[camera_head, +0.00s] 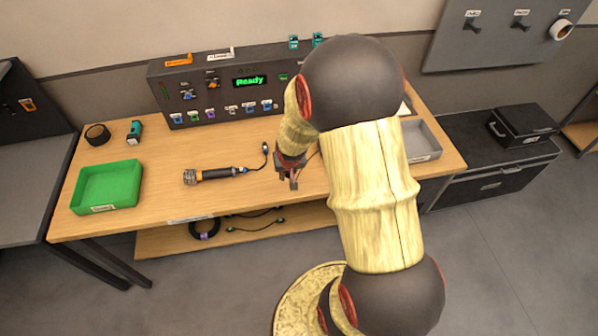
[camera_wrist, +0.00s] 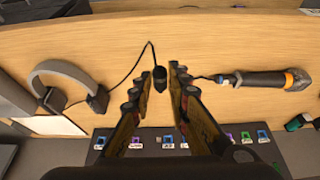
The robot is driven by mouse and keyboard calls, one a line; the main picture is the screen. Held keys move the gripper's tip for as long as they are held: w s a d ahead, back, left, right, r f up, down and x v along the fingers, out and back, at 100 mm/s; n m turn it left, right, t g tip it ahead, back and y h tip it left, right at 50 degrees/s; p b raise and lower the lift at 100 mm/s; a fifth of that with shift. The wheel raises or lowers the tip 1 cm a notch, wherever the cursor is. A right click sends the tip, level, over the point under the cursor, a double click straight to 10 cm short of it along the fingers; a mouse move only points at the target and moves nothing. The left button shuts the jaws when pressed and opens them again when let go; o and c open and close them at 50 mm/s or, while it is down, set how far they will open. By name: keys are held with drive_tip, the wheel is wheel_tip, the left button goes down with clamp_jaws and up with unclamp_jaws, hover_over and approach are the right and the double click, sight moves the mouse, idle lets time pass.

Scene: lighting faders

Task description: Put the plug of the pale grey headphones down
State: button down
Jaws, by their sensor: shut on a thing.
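My gripper (camera_head: 289,178) is over the wooden workbench (camera_head: 245,215), right of the microphone. In the wrist view my gripper (camera_wrist: 158,80) is shut on the dark plug (camera_wrist: 160,78) of the pale grey headphones. The thin black cable runs from the plug back to the headphones (camera_wrist: 65,72), which lie on the bench at the left of that view. My arm hides the headphones in the head view. I cannot tell whether the plug touches the bench top.
A microphone (camera_head: 213,174) with a short cable lies left of my gripper; it also shows in the wrist view (camera_wrist: 270,79). A fader panel (camera_head: 220,95) reading "Ready" stands behind. A green tray (camera_head: 107,187) is at far left, a grey tray (camera_head: 424,141) at right. The front middle is clear.

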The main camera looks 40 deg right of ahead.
drive_tip(key=w+d+f+p, duration=0.1)
drive_tip(key=d, duration=0.2)
approach(298, 176)
drive_tip(key=shift+w+f, duration=0.2)
drive_tip(key=shift+w, duration=0.65)
drive_tip(key=shift+w+d+f, duration=0.25)
drive_tip(key=shift+d+f, duration=0.4)
drive_tip(key=shift+f, duration=0.15)
drive_tip(key=shift+f+b, duration=0.95)
drive_tip(key=shift+f, duration=0.5)
drive_tip(key=shift+f+b, duration=0.35)
drive_tip(key=shift+f, duration=0.05)
drive_tip(key=c, duration=1.8)
unclamp_jaws()
drive_tip(key=shift+r, duration=0.1)
drive_tip(key=shift+o, duration=0.4)
drive_tip(key=shift+r, duration=0.1)
